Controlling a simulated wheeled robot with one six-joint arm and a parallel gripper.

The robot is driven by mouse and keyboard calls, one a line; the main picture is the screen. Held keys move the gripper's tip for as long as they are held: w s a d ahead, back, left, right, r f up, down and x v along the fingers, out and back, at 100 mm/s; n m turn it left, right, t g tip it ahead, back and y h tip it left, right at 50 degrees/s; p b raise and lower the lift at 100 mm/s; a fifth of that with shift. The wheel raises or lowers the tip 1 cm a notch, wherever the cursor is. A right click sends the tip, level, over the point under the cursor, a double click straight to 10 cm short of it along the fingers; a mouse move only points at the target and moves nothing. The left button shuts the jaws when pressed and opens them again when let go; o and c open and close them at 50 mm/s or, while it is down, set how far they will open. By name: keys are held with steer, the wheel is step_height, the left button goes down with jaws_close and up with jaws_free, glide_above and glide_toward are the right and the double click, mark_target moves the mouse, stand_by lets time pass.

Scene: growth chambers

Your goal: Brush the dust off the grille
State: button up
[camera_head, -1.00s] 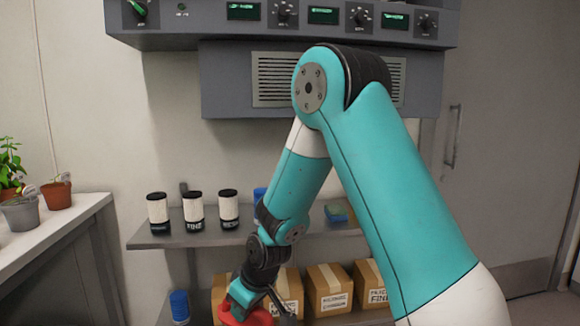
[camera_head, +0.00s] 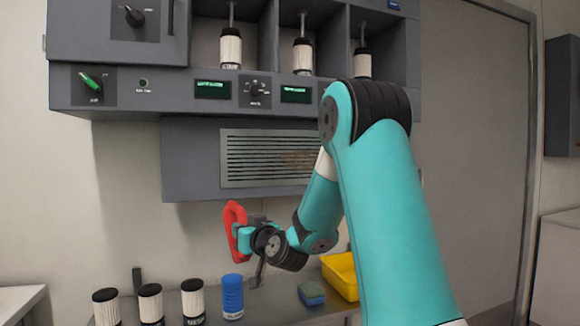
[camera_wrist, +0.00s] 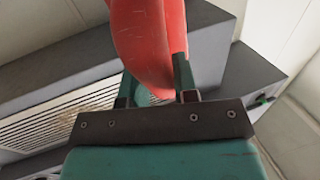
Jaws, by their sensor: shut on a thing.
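The grille (camera_head: 255,158) is a pale slatted panel in a grey housing, with a brownish dusty patch (camera_head: 298,159) at its right side, partly behind my arm. My gripper (camera_head: 243,236) is shut on a red brush (camera_head: 233,228), held below the housing and apart from the grille. In the wrist view the red brush (camera_wrist: 150,35) rises from between the fingers (camera_wrist: 160,92), and the grille (camera_wrist: 60,122) is to its left. The brush's bristles cannot be made out clearly.
A control panel (camera_head: 160,92) with knobs juts out above the grille. Below, a shelf (camera_head: 275,306) holds several black-and-white canisters (camera_head: 150,303), a blue cylinder (camera_head: 232,297), a sponge (camera_head: 311,293) and a yellow tray (camera_head: 343,277). The wall left of the housing is clear.

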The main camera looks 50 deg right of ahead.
steer(key=s+d+r+m+t+h+p, duration=0.15)
steer(key=s+d+r+h, duration=0.25)
steer(key=r, duration=0.4)
steer(key=s+d+r+m+t+h+p, duration=0.1)
steer(key=s+d+r+m+h+p, duration=0.15)
steer(key=d+r+h, duration=0.4)
steer(key=shift+w+d+r+g+y+p, duration=0.1)
steer(key=shift+w+d+r+y+p, duration=0.1)
steer(key=shift+w+y+p, duration=0.45)
steer(key=shift+w+d+r+g+y+p, duration=0.15)
steer(key=shift+w+d+y+p, duration=0.2)
steer(key=shift+w, duration=0.35)
steer(key=shift+w+d+r+y+p, duration=0.1)
steer(key=shift+w+r+y+p, duration=0.1)
steer(key=shift+w+y+p, duration=0.35)
steer(key=shift+w, duration=0.15)
steer(key=shift+w+d+p, duration=0.5)
steer(key=shift+w+p, duration=0.25)
steer(key=shift+w, duration=0.05)
